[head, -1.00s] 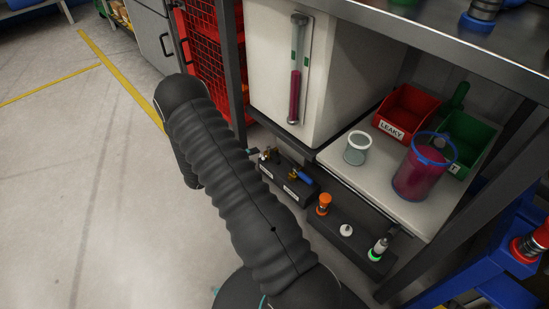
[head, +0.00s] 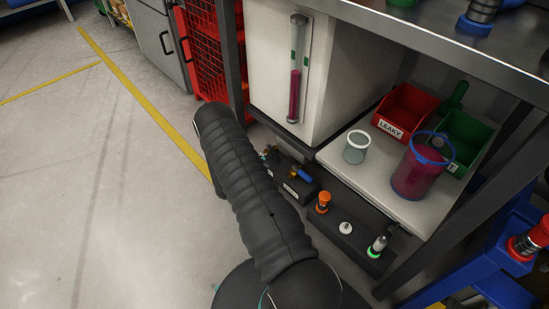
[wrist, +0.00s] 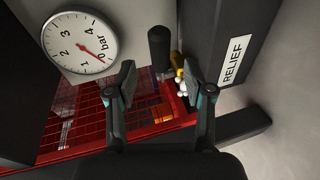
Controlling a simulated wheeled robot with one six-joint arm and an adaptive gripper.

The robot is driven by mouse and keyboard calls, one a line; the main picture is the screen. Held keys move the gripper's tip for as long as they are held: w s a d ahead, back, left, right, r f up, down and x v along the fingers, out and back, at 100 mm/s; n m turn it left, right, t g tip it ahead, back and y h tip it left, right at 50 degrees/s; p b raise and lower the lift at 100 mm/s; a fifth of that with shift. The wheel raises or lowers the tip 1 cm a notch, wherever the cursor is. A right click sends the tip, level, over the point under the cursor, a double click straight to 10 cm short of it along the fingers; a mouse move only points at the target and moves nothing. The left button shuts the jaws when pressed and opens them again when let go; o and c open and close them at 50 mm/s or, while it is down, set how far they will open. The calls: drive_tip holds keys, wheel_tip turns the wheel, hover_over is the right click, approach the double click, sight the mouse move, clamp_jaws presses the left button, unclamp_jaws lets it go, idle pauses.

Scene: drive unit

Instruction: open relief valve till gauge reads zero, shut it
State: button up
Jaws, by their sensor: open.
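My gripper (wrist: 166,92) is open, its two fingers apart and pointing up the wrist picture. Ahead of them, a black cylindrical piece (wrist: 159,48) and a brass fitting with white parts (wrist: 180,78) stand beside the dark block with the "RELIEF" label (wrist: 236,60). I cannot tell whether either finger touches them. The round white gauge (wrist: 75,48) is at upper left, scaled 0 to 4 bar. In the head view, my arm hides my gripper and part of the black valve block (head: 297,190).
A strip with an orange knob (head: 323,202), a white knob and a green-ringed fitting lies right of the block. A shelf above holds a clear cup (head: 356,147), a blue-rimmed pink jar (head: 417,172) and bins. A red mesh (wrist: 90,120) shows below the gauge. The left floor is clear.

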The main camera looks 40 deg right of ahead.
sight(274, 158)
drive_tip(key=x, duration=0.5)
drive_tip(key=shift+d+f, duration=0.1)
drive_tip(key=shift+d, duration=0.25)
clamp_jaws()
